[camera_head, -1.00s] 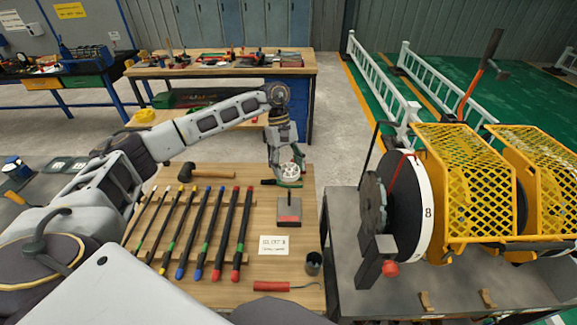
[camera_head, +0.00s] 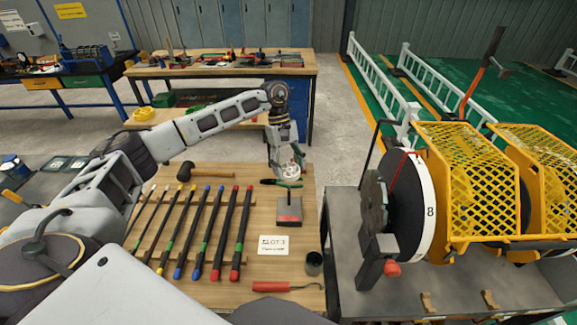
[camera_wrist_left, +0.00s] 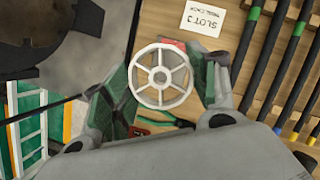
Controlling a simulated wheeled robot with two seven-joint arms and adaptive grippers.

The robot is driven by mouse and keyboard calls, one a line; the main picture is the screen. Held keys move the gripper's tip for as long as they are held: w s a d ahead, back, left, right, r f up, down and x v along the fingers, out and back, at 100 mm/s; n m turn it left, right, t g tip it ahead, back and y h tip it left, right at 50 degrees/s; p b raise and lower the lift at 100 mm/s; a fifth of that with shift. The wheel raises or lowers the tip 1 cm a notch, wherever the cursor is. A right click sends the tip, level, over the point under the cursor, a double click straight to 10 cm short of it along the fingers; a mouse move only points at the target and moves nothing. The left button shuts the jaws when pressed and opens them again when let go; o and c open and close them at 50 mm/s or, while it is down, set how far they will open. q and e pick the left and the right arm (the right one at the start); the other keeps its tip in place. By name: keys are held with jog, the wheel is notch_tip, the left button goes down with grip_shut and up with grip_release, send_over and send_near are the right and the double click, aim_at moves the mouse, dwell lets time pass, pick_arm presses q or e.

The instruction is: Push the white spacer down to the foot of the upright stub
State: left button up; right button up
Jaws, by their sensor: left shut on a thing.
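The white spacer (camera_head: 291,171) is a spoked wheel. My left gripper (camera_head: 287,168) is shut on it, and it also shows between the two fingers (camera_wrist_left: 160,80) in the left wrist view, with the spacer's rim and spokes (camera_wrist_left: 160,103) facing the camera. The upright stub (camera_head: 289,197) is a short dark post on a small block with a red top (camera_head: 289,217). In the head view the spacer appears just above the stub's top. In the wrist view the spacer hides the stub, so I cannot tell whether it is around it. My right gripper is not in view.
A row of bars with coloured ends (camera_head: 213,232) lies left of the block. A mallet (camera_head: 208,174), a "SLOT 3" card (camera_head: 273,245), a dark cup (camera_head: 313,263) and a red-handled hook tool (camera_head: 285,286) are on the bench. Green-handled pliers (camera_wrist_left: 170,121) lie near the gripper.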

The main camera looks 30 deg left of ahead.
aim_at(289, 180)
pick_arm(q)
jog(key=shift+f+b, duration=1.9)
jog(key=shift+f, duration=0.65)
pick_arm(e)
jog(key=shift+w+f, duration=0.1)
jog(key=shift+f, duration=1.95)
pick_arm(q)
jog(key=shift+b, duration=0.9)
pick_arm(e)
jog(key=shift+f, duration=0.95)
pick_arm(q)
jog(key=shift+f, duration=0.2)
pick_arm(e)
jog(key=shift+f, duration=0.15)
pick_arm(q)
jog(key=shift+f+b, duration=0.2)
jog(key=shift+b, duration=0.1)
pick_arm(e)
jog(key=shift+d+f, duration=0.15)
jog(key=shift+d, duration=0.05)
pick_arm(q)
jog(key=shift+f, duration=0.3)
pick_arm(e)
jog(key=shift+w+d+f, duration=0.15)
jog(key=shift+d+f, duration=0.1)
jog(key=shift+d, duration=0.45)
